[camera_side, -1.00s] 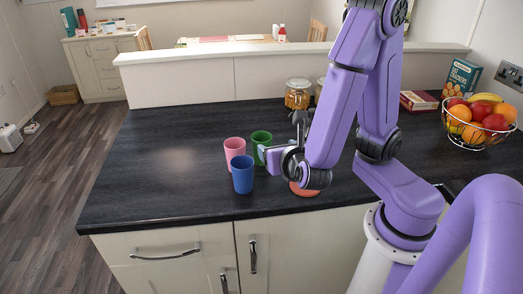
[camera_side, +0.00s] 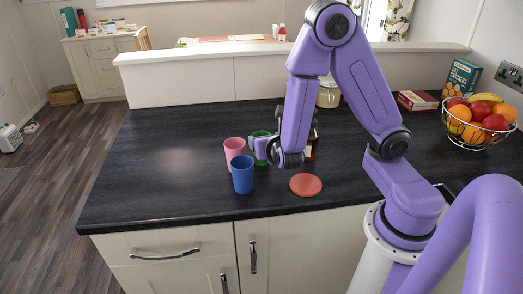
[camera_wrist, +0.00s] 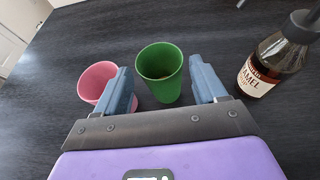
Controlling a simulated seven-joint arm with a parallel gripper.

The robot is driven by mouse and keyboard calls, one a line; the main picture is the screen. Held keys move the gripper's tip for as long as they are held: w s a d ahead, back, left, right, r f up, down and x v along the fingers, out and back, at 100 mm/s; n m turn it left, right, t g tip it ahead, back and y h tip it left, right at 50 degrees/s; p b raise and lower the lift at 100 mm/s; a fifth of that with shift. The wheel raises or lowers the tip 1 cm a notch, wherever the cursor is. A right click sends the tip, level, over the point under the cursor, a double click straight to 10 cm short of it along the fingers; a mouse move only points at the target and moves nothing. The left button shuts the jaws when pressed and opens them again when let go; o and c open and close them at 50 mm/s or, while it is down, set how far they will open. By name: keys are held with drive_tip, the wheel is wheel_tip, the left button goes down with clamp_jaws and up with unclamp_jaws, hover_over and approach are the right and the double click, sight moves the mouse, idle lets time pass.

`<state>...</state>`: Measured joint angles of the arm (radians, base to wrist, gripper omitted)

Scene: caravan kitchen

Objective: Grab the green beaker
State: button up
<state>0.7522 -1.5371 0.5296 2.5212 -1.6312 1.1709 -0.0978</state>
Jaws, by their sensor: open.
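The green beaker (camera_wrist: 160,76) stands upright in the wrist view, between and just beyond the two open fingers of my gripper (camera_wrist: 162,88). In the side view the green beaker (camera_side: 260,136) is mostly hidden behind my gripper (camera_side: 262,148). The fingers hold nothing. A pink beaker (camera_wrist: 95,82) stands close outside the left finger in the wrist view. It also shows in the side view (camera_side: 234,149), left of the green one. A blue beaker (camera_side: 243,176) stands in front of them.
A dark syrup bottle (camera_wrist: 272,66) stands right of my gripper in the wrist view. A red disc (camera_side: 305,185) lies near the counter's front. A jar (camera_side: 329,95), a cracker box (camera_side: 461,78) and a fruit basket (camera_side: 478,128) are farther right. The counter's left side is clear.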

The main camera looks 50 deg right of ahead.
sight(259, 135)
drive_tip(key=shift+x, duration=2.4)
drive_tip(key=shift+r, duration=0.1)
drive_tip(key=c, duration=0.6)
drive_tip(key=shift+c, duration=0.2)
drive_tip(key=shift+a+r, duration=0.1)
